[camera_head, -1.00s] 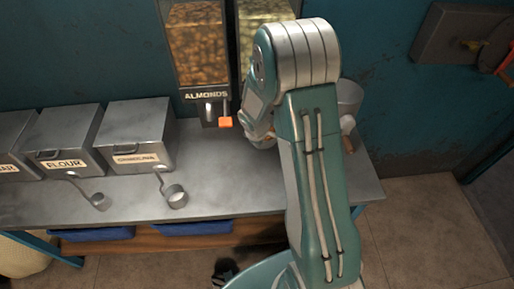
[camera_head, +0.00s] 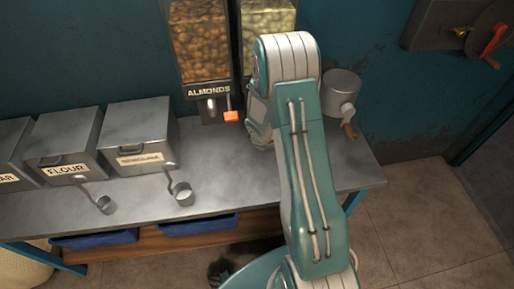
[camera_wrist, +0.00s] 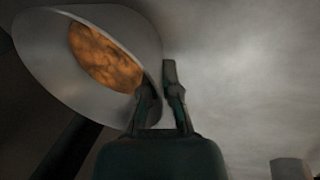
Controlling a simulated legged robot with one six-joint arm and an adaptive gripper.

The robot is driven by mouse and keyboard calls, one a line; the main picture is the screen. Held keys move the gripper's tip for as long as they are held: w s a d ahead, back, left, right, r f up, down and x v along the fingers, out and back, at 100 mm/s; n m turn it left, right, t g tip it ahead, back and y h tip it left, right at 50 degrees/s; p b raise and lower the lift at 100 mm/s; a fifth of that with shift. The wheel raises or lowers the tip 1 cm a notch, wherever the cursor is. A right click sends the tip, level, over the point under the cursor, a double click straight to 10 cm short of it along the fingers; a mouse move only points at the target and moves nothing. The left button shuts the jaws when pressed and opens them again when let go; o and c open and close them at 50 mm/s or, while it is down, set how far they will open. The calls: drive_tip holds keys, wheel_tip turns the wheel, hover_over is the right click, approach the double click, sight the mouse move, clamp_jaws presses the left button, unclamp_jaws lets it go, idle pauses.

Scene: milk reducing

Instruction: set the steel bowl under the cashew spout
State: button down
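The steel bowl (camera_wrist: 115,28) fills the upper left of the wrist view, tilted in the picture, with a brown lumpy patch inside; I cannot tell whether this is contents or a reflection. My gripper (camera_wrist: 161,88) has one finger over the bowl's inner side and one outside, closed across its rim. In the head view the bowl and fingers are hidden behind my arm. The cashew dispenser (camera_head: 268,28), with pale nuts, stands right of the almond dispenser (camera_head: 200,40). The cashew spout is hidden behind my arm.
The almond spout has an orange lever (camera_head: 231,116). Steel bins (camera_head: 136,128) and scoops (camera_head: 182,194) occupy the counter's left side. The counter (camera_head: 235,185) front middle is clear.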

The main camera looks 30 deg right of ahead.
drive_tip(key=shift+a, duration=0.5)
drive_tip(key=shift+d, duration=0.35)
drive_tip(key=c, duration=0.8)
unclamp_jaws()
drive_tip(key=shift+d+f, duration=0.15)
drive_tip(key=shift+d, duration=0.6)
drive_tip(key=shift+a, duration=0.75)
drive_tip(key=shift+a+r, duration=0.15)
drive_tip(key=shift+r, duration=0.25)
drive_tip(key=s+a+r+m+t, duration=0.1)
drive_tip(key=s+a+r, duration=0.15)
drive_tip(key=r, duration=0.75)
drive_tip(key=s+a+r+m, duration=0.1)
drive_tip(key=s+r, duration=0.2)
drive_tip(key=r, duration=0.8)
drive_tip(key=s+a+r+m+t+y, duration=0.1)
drive_tip(key=s+a+r+m, duration=0.3)
drive_tip(key=s+r, duration=0.3)
drive_tip(key=s+a+r+m+t+y, duration=0.1)
drive_tip(key=s+a+r+m, duration=0.3)
drive_tip(key=s, duration=0.9)
wheel_tip(320, 180, up, 4)
drive_tip(key=shift+a+f, duration=0.1)
drive_tip(key=shift+a, duration=1.05)
